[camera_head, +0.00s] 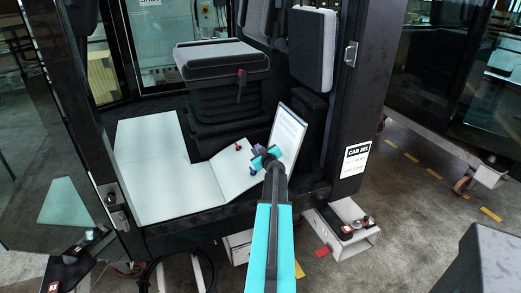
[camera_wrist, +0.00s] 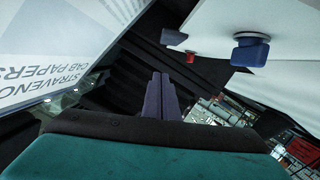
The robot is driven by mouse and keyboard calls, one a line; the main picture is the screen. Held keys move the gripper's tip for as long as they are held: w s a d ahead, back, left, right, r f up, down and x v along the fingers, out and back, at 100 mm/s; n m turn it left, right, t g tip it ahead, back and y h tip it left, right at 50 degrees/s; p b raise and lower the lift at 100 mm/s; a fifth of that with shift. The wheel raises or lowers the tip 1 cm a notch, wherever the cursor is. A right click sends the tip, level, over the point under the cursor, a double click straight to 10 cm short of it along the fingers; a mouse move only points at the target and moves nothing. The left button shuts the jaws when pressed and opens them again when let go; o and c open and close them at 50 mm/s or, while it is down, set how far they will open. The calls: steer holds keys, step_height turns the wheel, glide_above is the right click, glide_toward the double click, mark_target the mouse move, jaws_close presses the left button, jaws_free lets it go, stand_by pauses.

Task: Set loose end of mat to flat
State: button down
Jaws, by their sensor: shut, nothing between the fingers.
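The pale mat (camera_head: 160,185) lies on the cab floor around the seat base. Its right end panel (camera_head: 222,172) meets the rest at a visible crease and looks tilted up; how high it stands I cannot tell. Contact with the mat is not visible.
A white cab papers sheet or folder (camera_head: 288,133) stands close right of my gripper. The black seat (camera_head: 220,62) and its bellows base rise behind the mat. The dark door post (camera_head: 357,100) is at right, and the cab sill runs in front.

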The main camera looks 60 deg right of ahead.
steer(key=shift+p+x, duration=0.8)
steer(key=shift+x, duration=1.3)
steer(key=shift+s+d+f+p, duration=0.15)
steer(key=shift+d+f+p, duration=0.05)
steer(key=shift+f, duration=0.4)
steer(key=shift+s+d+f+p, duration=0.15)
steer(key=shift+d+f, duration=0.1)
steer(key=shift+f, duration=0.35)
steer(key=shift+s+d+f+p, duration=0.15)
steer(key=shift+d+f+p, duration=0.05)
steer(key=shift+f, duration=0.45)
steer(key=shift+s, duration=0.1)
